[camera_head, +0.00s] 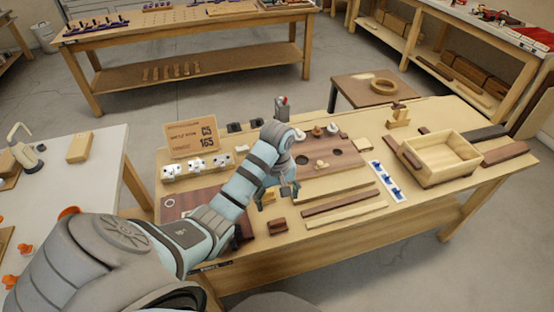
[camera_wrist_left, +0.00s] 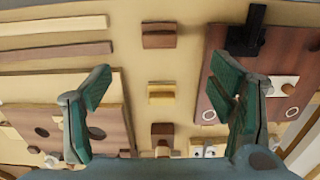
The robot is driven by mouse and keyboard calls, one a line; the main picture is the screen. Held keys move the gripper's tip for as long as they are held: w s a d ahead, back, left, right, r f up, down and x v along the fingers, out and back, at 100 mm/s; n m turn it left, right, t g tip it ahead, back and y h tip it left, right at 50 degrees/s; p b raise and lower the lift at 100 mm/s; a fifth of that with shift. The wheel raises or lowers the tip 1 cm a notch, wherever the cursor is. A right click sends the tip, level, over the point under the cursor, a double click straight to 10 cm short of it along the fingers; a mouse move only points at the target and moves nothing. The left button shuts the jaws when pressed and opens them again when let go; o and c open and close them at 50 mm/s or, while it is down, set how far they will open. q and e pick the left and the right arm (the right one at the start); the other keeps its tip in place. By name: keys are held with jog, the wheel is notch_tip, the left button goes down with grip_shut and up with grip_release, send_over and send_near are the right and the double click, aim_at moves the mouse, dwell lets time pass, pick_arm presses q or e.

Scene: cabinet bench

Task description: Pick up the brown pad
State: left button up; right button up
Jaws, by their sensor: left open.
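A small brown block (camera_head: 276,226), which looks like the brown pad, lies near the bench's front edge. It also shows at the top middle of the left wrist view (camera_wrist_left: 159,36). Behind it lie a light wooden block (camera_wrist_left: 161,94) and another brown block (camera_wrist_left: 162,131). My left gripper (camera_head: 279,192) is open and empty above the bench, over this row. In the left wrist view its fingers (camera_wrist_left: 156,95) stand wide apart, either side of the light block and apart from the brown block. My right gripper is not in view.
Wood strips (camera_head: 341,203) and a board with holes (camera_head: 335,175) lie right of the row. A dark red-brown board (camera_head: 180,203) lies left, partly behind my arm. A wooden tray (camera_head: 440,158) stands at the bench's right end. A cardboard sign (camera_head: 192,138) stands at the back left.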

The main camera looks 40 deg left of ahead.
aim_at(278, 221)
pick_arm(q)
notch_tip(278, 221, down, 4)
jog(key=b, duration=0.3)
jog(key=shift+r, duration=0.2)
notch_tip(278, 221, down, 10)
jog(key=shift+w+d+f+b, duration=0.1)
jog(key=shift+f+b, duration=0.1)
jog(key=shift+b, duration=1.05)
jog(key=c, duration=1.4)
jog(key=shift+r, duration=0.1)
jog(key=shift+r, duration=0.1)
